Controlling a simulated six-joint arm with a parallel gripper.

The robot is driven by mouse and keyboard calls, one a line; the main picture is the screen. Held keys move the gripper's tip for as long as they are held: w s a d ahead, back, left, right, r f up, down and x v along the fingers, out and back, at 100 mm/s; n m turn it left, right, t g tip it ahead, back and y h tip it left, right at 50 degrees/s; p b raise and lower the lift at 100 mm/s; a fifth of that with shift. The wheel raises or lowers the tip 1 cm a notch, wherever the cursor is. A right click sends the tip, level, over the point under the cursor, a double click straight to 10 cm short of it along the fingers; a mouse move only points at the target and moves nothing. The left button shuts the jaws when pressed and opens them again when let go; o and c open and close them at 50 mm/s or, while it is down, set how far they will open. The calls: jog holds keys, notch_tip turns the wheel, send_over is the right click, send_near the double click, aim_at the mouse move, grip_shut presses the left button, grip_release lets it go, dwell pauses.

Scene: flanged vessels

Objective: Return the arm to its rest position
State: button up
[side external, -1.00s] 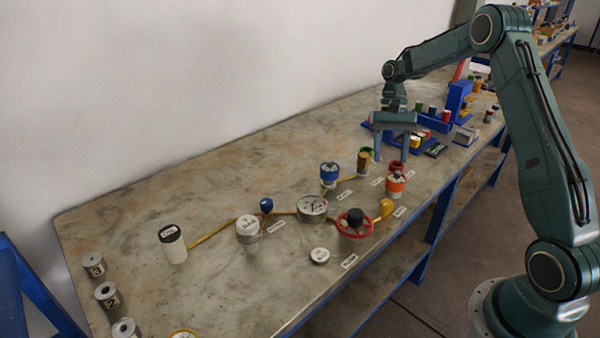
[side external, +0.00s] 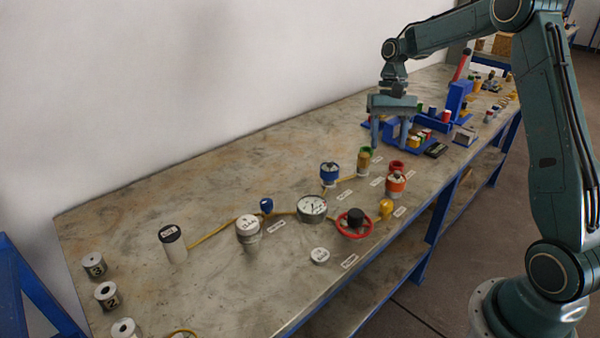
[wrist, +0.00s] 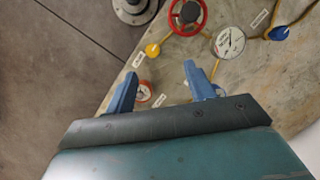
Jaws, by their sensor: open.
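My gripper (side external: 390,135) is open and empty, pointing down above the far part of the bench, behind the flanged vessels. In the wrist view its two blue fingers (wrist: 160,85) stand apart with bench top between them. A green-topped vessel (side external: 364,160) and an orange vessel (side external: 396,184) stand just in front of it in the side view. A blue-topped vessel (side external: 330,174) is a little further left. The orange vessel shows partly beside the left finger in the wrist view (wrist: 143,92).
A dial gauge (side external: 312,208), a red handwheel (side external: 355,223) and a white-lidded vessel (side external: 248,231) stand along the yellow pipe. A blue rack with coloured pieces (side external: 458,101) is behind my gripper. Numbered cylinders (side external: 94,265) line the near left edge. The bench's left rear is clear.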

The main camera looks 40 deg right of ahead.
jog(key=s+a+r+n+t+h, duration=0.2)
jog(key=s+a+r+n+t, duration=0.2)
jog(key=s+a+r, duration=0.7)
jog(key=s+a+n+t, duration=0.3)
jog(key=s+a, duration=0.3)
jog(key=s, duration=0.6)
jog(key=shift+n+t+h, duration=0.3)
jog(key=shift+n+t, duration=0.1)
jog(key=shift+n, duration=0.2)
dwell(0.7)
